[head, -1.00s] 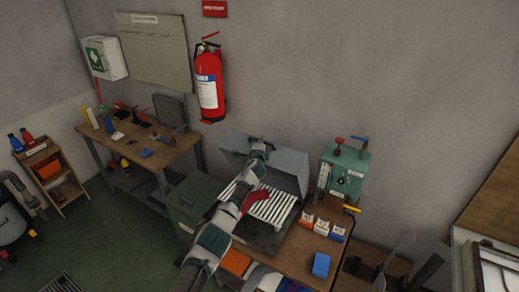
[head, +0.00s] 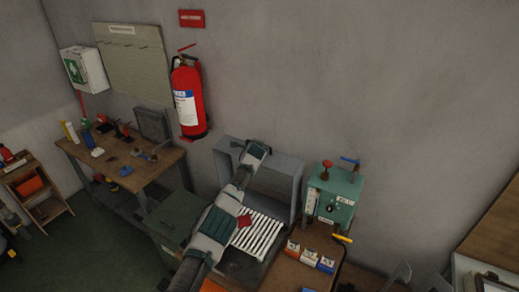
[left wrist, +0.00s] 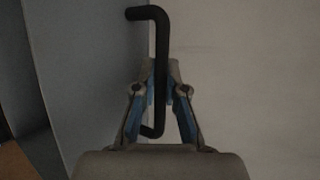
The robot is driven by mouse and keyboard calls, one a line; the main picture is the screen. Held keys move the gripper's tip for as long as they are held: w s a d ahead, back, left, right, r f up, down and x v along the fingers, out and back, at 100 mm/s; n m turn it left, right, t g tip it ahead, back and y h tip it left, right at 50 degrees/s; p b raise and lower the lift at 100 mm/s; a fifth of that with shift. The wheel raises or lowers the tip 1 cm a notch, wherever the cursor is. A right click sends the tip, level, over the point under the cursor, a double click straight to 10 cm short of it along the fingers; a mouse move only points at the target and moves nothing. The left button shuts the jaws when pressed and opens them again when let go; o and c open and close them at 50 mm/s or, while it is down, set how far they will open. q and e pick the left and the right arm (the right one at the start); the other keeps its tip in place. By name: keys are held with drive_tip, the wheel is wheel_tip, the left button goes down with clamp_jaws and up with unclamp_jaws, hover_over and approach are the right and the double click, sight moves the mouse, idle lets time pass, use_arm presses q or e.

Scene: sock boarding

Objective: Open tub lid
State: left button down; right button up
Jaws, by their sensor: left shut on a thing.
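The tub (head: 247,272) stands on the bench with a white slatted rack (head: 258,235) inside. Its grey lid (head: 288,178) is raised, standing up at the back of the tub against the wall side. My left arm reaches over the tub, and my left gripper (head: 250,146) is at the lid's top edge. In the left wrist view, my left gripper (left wrist: 160,95) is shut on a black bar handle (left wrist: 160,40) beside the grey lid panel (left wrist: 85,60). The arm hides part of the lid and rack. My right gripper is not in view.
A green machine (head: 331,196) with red and blue knobs stands right of the lid. Small boxes (head: 308,256) sit in front of it. A workbench (head: 125,165) with tools is at the left. A fire extinguisher (head: 189,100) hangs on the wall behind.

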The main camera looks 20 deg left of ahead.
use_arm(q)
drive_tip(key=shift+f, duration=0.25)
drive_tip(key=shift+s+a, duration=0.1)
drive_tip(key=c, duration=1.5)
unclamp_jaws()
drive_tip(key=shift+s+r, duration=0.2)
drive_tip(key=shift+r, duration=0.1)
drive_tip(key=shift+v, duration=3.25)
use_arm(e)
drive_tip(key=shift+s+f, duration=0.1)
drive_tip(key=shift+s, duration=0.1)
